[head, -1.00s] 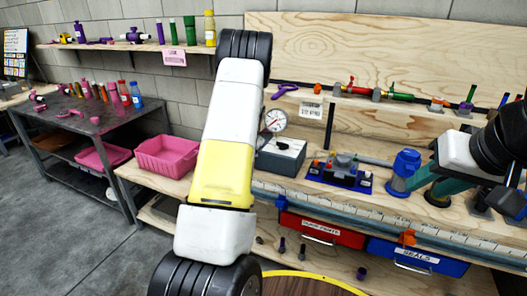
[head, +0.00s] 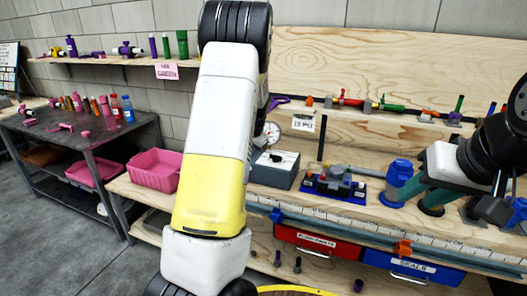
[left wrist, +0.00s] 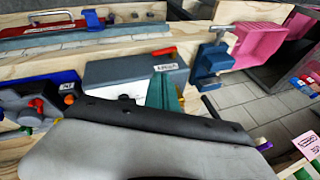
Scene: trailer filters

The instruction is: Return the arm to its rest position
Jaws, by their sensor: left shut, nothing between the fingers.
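My left arm, with white and yellow links, rises through the middle of the head view, and its gripper does not show there. In the left wrist view, the teal fingers of my left gripper (left wrist: 163,90) are together, with nothing between them, and they show in front of a grey box (left wrist: 125,73). My right gripper (head: 432,190) is at the right of the head view, its teal fingers low over the bench beside a blue cup-like part (head: 398,180). Its fingertips are too unclear to tell whether it is open.
The wooden bench holds a grey gauge box (head: 276,167), a blue-based fixture (head: 333,187) and a pink bin (head: 155,169). Red (head: 318,246) and blue (head: 412,268) drawers sit below the bench front. A dark table (head: 85,140) stands at the left, with open floor before it.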

